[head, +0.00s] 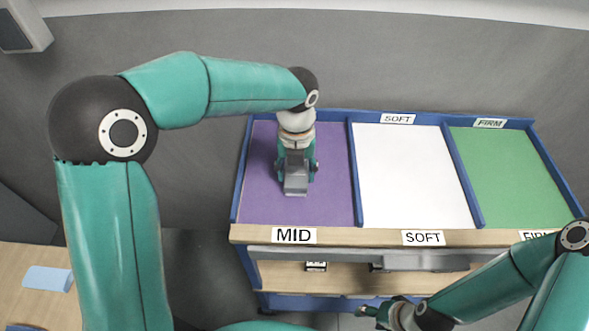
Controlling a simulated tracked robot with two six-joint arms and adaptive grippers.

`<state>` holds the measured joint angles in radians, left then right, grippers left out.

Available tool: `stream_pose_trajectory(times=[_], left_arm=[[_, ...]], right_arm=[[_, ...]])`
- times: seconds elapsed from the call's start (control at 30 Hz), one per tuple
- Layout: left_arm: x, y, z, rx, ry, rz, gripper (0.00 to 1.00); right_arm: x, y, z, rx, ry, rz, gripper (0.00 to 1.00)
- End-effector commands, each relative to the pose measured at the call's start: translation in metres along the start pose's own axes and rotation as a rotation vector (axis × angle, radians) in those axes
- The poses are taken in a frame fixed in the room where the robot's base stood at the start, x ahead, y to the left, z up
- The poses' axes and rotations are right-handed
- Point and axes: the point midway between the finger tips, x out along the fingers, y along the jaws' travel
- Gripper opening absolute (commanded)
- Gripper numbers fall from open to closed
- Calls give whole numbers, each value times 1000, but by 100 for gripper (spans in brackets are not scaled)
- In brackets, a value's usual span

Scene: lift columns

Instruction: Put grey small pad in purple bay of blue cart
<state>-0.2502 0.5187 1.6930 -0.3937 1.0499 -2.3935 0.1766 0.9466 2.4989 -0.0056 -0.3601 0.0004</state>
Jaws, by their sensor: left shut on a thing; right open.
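The blue cart (241,170) has three bays side by side on top. The purple bay (335,190) is at the left, with a MID label (294,236) on the front edge below it. My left gripper (297,168) points down over the purple bay and is shut on the grey small pad (296,186). The pad shows in front of the fingers, over the middle-left of the purple floor. I cannot tell whether it touches the floor. My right gripper (372,313) is open, low in front of the cart, partly cut off by the frame's bottom edge.
The white bay (410,175) and the green bay (510,175), labelled SOFT and FIRM, are empty. A wooden lower shelf (345,281) shows under the cart top. A light blue pad (48,279) lies on a wooden table (35,310) at the left.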

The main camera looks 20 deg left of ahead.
Motion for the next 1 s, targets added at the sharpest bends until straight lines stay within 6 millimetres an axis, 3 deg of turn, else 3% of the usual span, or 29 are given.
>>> stream_pose_trajectory(times=[0.03, 0.2, 0.6, 0.77, 1.0], left_arm=[[2, 0, 0, 0, 1, 1, 57], [1, 0, 0, 0, 1, 1, 80], [-4, 0, 0, -1, -1, 0, 80], [-25, 0, 1, -1, -4, -2, 80], [-74, -1, 1, 0, -4, -3, 80]], right_arm=[[1, 0, 0, 0, 0, 0, 56], [0, 0, 0, 0, 0, 0, 56], [-1, 0, 0, 0, 0, 0, 56], [-2, -1, 0, 0, 0, 0, 56], [-6, -2, 0, 0, 0, 0, 56]])
